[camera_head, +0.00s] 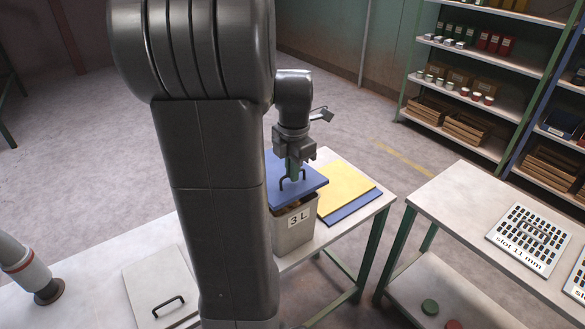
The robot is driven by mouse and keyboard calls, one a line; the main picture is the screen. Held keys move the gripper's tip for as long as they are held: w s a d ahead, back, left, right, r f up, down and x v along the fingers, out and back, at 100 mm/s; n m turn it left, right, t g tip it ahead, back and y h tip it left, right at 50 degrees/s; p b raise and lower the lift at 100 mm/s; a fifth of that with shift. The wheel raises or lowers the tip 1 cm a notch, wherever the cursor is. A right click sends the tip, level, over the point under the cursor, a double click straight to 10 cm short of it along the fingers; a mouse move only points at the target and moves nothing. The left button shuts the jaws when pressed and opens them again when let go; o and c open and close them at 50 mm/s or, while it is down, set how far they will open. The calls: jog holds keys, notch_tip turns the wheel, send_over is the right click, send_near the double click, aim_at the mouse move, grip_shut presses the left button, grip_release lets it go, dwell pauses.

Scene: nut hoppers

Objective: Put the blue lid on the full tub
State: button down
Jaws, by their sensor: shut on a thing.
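My gripper (293,170) is shut on the dark handle of the blue lid (308,187). The lid is over the grey tub (293,238) marked "3 L" on the white table. Some brown contents show in a gap between the lid's front edge and the tub's rim, so the lid looks to be a little above the tub. I cannot tell whether any edge touches. My arm hides the left part of the lid and tub.
A yellow panel (345,188) lies on a blue one (354,207) right of the tub. A pale lid with a handle (150,280) lies at front left. A second white table (465,210) with slotted plates stands at right, across a gap. Shelves (480,85) stand behind.

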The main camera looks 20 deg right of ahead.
jog(key=shift+f+b, duration=1.35)
jog(key=shift+f, duration=0.95)
jog(key=c, duration=1.5)
grip_release()
notch_tip(320, 180, up, 14)
jog(key=shift+s, duration=0.25)
jog(key=shift+d+f, duration=0.1)
